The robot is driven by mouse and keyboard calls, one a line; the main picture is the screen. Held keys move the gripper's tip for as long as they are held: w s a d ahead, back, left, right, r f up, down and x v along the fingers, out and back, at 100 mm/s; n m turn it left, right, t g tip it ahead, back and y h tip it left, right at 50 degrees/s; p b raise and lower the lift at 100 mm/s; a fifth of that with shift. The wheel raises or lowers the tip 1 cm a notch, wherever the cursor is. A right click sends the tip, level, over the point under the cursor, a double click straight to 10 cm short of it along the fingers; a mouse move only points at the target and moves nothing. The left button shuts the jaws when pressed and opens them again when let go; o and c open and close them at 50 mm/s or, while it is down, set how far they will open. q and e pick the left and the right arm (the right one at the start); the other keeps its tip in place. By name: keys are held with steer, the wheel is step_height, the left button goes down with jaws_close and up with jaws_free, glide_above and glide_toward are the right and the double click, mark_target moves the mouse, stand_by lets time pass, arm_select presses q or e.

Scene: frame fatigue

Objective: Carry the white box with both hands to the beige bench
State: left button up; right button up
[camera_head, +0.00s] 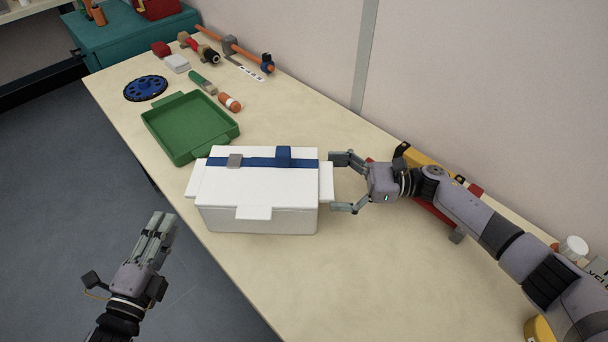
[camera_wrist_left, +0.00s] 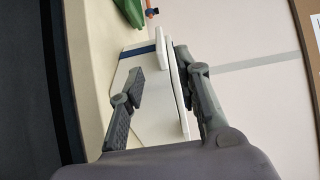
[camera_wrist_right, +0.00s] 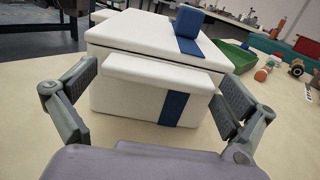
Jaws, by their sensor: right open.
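The white box (camera_head: 258,190), with a blue strap and side ledges, stands closed on a long beige bench (camera_head: 240,277). My right gripper (camera_head: 342,183) is open at the box's right end, its fingers either side of the right ledge. In the right wrist view, the box's end ledge (camera_wrist_right: 160,76) lies between the spread fingers; contact is unclear. My left gripper (camera_head: 158,232) is open and empty over the floor, left of the bench edge and apart from the box. The left wrist view shows the box (camera_wrist_left: 138,100) beyond its parted fingers.
A green tray (camera_head: 190,128) lies just behind the box. A blue disc (camera_head: 145,88), an orange-capped cylinder (camera_head: 229,102) and small parts lie farther back. A teal cabinet (camera_head: 130,35) stands at the far end. A wall runs along the right; grey floor (camera_head: 60,200) is clear left.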

steer(key=d, duration=1.1)
steer(key=shift+s+d, duration=0.35)
steer(key=shift+s, duration=0.05)
steer(key=shift+d, duration=0.1)
